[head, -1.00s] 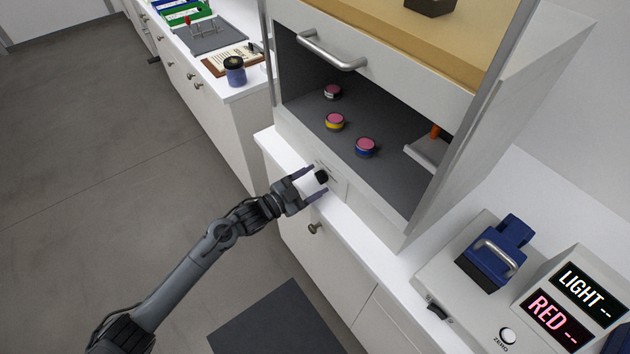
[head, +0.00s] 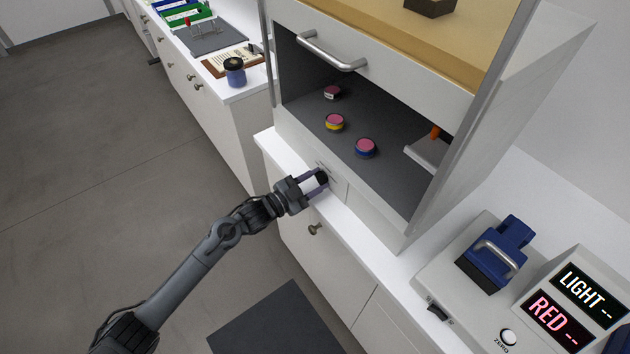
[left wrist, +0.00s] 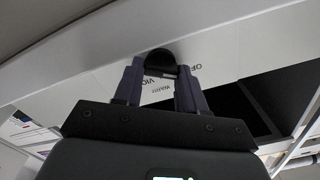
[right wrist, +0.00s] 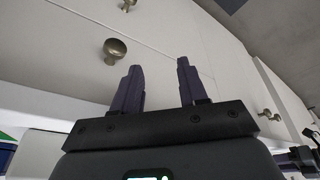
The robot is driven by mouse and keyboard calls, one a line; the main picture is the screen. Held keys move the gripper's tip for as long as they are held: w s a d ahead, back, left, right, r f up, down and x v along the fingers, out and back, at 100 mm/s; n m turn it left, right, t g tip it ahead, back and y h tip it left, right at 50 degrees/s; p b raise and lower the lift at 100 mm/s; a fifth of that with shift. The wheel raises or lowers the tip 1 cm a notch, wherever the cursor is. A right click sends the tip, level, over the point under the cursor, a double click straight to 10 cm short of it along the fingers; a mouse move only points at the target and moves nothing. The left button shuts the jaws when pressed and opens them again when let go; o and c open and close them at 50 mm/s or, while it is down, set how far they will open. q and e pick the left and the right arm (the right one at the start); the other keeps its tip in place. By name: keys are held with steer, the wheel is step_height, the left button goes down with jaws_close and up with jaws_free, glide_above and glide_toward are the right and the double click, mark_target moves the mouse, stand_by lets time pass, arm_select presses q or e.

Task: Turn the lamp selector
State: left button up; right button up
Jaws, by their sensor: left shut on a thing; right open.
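The lamp selector is a black round knob (head: 321,177) on the front sill panel of the light cabinet, below its opening. My right gripper (right wrist: 158,80) is open and empty in the right wrist view, facing a white cabinet front with a round brass-coloured knob. It is not in the head view.
Several jars with pink tops, such as the yellow one (head: 334,122), stand inside the cabinet (head: 300,92). Its raised front has a metal handle (head: 330,55). At right are a blue device (head: 497,250) and a display reading "LIGHT --" and "RED --" (head: 575,305).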

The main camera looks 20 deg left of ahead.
arm_select(q)
steer(key=m+b, duration=0.1)
steer(key=m, duration=0.2)
steer(key=shift+f+m, duration=0.15)
steer(key=shift+m, duration=0.25)
steer(key=shift+m+b, duration=0.45)
steer(key=shift+m, duration=1.45)
steer(key=o, duration=0.9)
steer(key=shift+s, duration=0.1)
steer(key=shift+o, duration=0.8)
steer(key=shift+f, duration=0.1)
